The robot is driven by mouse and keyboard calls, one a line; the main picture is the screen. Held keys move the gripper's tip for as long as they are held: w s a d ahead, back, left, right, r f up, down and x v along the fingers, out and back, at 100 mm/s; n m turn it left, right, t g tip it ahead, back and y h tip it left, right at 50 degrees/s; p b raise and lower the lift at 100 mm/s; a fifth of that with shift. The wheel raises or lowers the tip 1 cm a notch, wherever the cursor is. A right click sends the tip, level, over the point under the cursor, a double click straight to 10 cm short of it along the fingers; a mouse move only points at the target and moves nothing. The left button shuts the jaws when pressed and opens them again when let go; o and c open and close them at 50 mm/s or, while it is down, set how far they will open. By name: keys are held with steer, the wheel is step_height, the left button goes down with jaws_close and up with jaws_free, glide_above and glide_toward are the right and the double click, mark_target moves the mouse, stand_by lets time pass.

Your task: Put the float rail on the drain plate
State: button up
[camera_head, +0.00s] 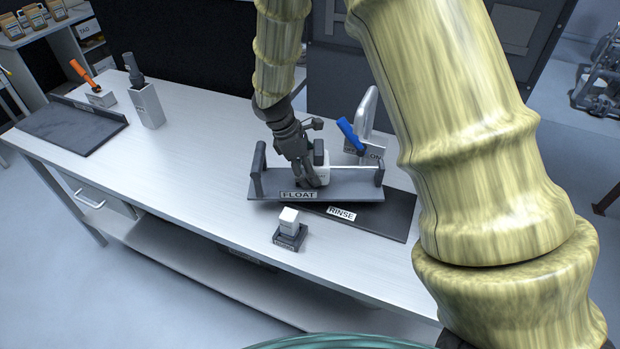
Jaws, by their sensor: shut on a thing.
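The float rail (345,191) is a grey plate labelled FLOAT with an upright at each end and a thin bar between them. My gripper (318,182) is shut on it near the middle, at a pale block on the bar; the fingers partly hide the grip. The float rail overlaps the dark plate labelled RINSE (395,222); I cannot tell whether it touches that plate or hangs just above it. A dark flat plate (70,125) with a raised back edge lies at the left end of the bench. I can read no drain label on it.
A small white block on a dark base (289,229) stands at the bench's front edge. A grey holder (147,105) and an orange-handled switch (98,96) stand near the left plate. A blue-handled switch (352,137) and a pale spout (368,110) are behind. The bench middle (200,150) is clear.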

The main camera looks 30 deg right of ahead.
steer(key=shift+f+p, duration=0.45)
steer(key=shift+f, duration=1.75)
steer(key=shift+f, duration=0.15)
steer(key=o, duration=1.4)
steer(key=shift+o, duration=0.2)
steer(key=b+v, duration=0.3)
steer(key=v, duration=0.9)
steer(key=shift+w, duration=0.1)
